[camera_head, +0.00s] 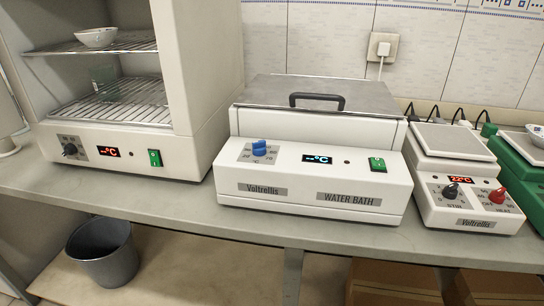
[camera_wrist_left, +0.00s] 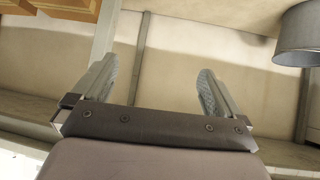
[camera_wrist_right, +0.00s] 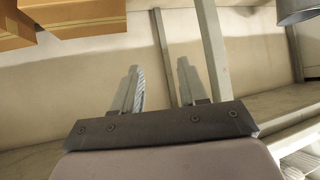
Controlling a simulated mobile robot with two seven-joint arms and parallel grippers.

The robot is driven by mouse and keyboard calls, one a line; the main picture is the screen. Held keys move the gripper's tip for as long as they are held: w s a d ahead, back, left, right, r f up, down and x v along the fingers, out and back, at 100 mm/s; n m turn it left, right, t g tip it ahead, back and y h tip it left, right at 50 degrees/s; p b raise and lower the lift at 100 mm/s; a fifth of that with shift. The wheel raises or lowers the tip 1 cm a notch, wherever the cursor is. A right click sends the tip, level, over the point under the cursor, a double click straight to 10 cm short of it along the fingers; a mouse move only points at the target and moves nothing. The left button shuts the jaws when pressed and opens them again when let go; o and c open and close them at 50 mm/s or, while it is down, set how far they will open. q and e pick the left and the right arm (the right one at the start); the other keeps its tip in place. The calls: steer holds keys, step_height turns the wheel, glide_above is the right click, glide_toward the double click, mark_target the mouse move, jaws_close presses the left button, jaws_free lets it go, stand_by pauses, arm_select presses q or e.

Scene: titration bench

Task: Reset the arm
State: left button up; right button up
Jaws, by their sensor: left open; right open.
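My left gripper (camera_wrist_left: 152,85) shows in the left wrist view with its two fingers wide apart and nothing between them. My right gripper (camera_wrist_right: 158,88) shows in the right wrist view with its fingers apart and empty. Both wrist views look toward the space under the bench, and neither gripper touches anything. Neither arm shows in the head view.
The bench (camera_head: 250,228) carries an open oven (camera_head: 110,150) with a bowl (camera_head: 96,37) inside, a lidded water bath (camera_head: 312,160) and a hotplate stirrer (camera_head: 464,190). A grey bin (camera_head: 104,254) and cardboard boxes (camera_head: 395,284) stand below.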

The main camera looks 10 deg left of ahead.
arm_select(q)
step_height(320, 180, up, 8)
steer(key=a+p, duration=0.1)
steer(key=p, duration=1.1)
steer(key=shift+s+r+t, duration=0.25)
steer(key=shift+s+t, duration=0.05)
arm_select(e)
step_height(320, 180, up, 9)
steer(key=d, duration=0.1)
steer(key=shift+s+d+r, duration=0.15)
steer(key=shift+s, duration=0.1)
arm_select(q)
steer(key=shift+f, duration=0.1)
